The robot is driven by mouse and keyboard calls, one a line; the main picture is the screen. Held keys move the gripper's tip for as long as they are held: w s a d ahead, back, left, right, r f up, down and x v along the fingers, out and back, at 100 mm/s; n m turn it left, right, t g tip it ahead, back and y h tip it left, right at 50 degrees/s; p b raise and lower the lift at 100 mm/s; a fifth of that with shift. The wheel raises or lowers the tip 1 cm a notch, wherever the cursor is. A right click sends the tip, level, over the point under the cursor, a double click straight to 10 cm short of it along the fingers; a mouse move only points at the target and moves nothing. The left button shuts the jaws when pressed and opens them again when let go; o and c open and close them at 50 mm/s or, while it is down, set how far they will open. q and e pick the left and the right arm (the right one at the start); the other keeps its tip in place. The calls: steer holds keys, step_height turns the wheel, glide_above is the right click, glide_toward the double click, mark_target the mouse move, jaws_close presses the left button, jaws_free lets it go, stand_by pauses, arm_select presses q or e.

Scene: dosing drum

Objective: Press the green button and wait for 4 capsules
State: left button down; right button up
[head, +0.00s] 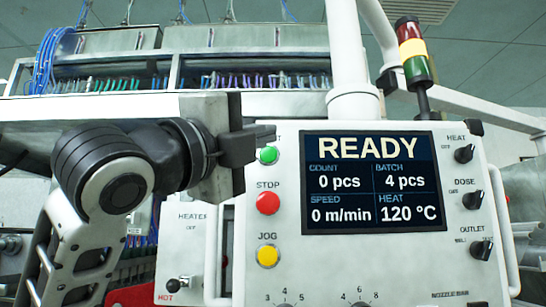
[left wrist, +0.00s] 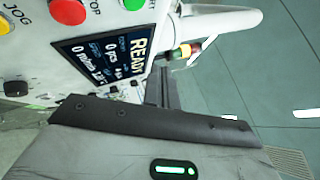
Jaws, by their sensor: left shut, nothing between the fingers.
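The green button (head: 268,155) is at the top of the button column on the white control panel; it also shows at the top edge of the left wrist view (left wrist: 133,4). Its label is partly hidden by my left gripper (head: 266,133), which is shut and empty. The fingertips overlap the area just above the button in the head view; I cannot tell whether they touch the panel. The display (head: 372,182) reads READY, count 0 pcs, batch 4 pcs, speed 0 m/min, heat 120 °C. No capsules are visible. My right gripper is not in view.
Below the green button are the red STOP button (head: 267,203) and the yellow JOG button (head: 267,256). HEAT, DOSE and OUTLET knobs line the panel's right side. A signal tower (head: 413,58) stands above. A HEATER box (head: 187,250) is at lower left.

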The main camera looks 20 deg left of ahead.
mark_target(262, 151)
arm_select(q)
steer(key=shift+s+r, duration=0.35)
steer(key=w+a, duration=0.2)
steer(key=w, duration=0.6)
steer(key=shift+w+a, duration=0.25)
steer(key=shift+w, duration=0.05)
steer(key=shift+w, duration=0.1)
stand_by(1.9)
steer(key=shift+w+a, duration=0.1)
steer(key=shift+w, duration=0.2)
